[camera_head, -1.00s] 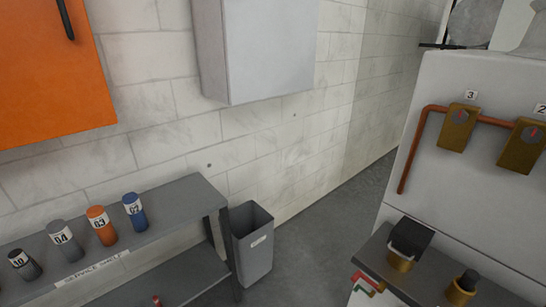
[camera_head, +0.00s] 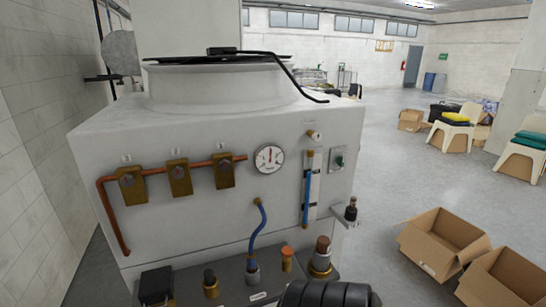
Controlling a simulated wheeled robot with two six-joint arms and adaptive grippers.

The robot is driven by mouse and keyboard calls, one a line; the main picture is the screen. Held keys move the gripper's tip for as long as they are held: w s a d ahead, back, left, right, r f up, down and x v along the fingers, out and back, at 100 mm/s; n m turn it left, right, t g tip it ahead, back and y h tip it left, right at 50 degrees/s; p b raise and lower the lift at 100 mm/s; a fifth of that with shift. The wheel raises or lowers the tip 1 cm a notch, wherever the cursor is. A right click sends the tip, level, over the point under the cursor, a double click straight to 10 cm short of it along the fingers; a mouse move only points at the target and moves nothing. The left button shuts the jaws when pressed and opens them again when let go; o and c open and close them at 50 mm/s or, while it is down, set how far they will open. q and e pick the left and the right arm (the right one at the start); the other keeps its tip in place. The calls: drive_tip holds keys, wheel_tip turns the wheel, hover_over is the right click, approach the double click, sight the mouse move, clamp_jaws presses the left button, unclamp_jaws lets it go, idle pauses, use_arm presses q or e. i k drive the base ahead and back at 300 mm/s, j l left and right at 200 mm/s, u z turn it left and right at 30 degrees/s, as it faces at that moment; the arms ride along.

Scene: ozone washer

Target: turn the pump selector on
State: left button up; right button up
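The white washer machine (camera_head: 230,215) stands in front of me, its front panel facing me. No label reading pump selector is legible. A small plate with a dark green control (camera_head: 339,161) sits at the right of the panel, beside a blue-filled sight tube (camera_head: 307,197); its setting is too small to tell. A round gauge (camera_head: 269,159) is left of the tube. Three brass valve blocks, one of them at the left (camera_head: 131,187), sit on a copper pipe.
A grey ledge (camera_head: 235,285) below the panel carries a black-topped block (camera_head: 156,286), several fittings and a blue hose (camera_head: 257,230). A black ribbed cylinder (camera_head: 328,294) shows at the bottom edge. Open cardboard boxes (camera_head: 440,245) lie at right. Grey floor between is clear.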

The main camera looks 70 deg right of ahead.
sight(340, 160)
drive_tip(key=z, duration=2.75)
